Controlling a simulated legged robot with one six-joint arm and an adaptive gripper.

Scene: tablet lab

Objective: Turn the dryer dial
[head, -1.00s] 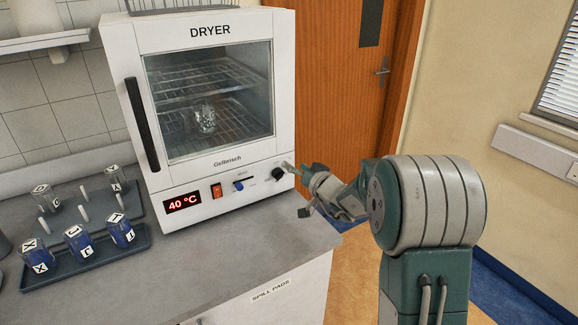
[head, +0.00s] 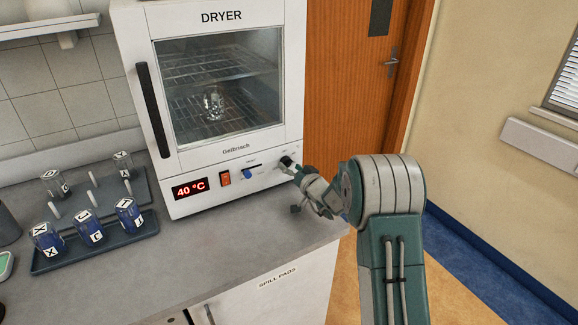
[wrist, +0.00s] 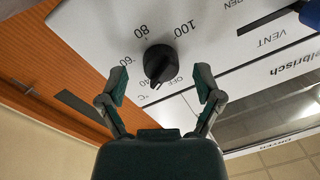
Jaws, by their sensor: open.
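The white dryer (head: 225,165) stands on the counter, its door closed and its red display reading 40 °C. In the head view the dial (head: 286,162) is at the panel's right end, partly covered by my gripper. My gripper (wrist: 160,82) is open, one finger on each side of the dial in the wrist view. I cannot tell whether either finger touches it. In the head view my gripper (head: 293,168) reaches the dial from the lower right.
An orange switch (head: 226,178) and a blue slider knob (head: 247,174) sit left of the dial. A dark tray (head: 100,245) with several labelled blue jars lies on the counter at left. The counter (head: 215,245) before the dryer is clear.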

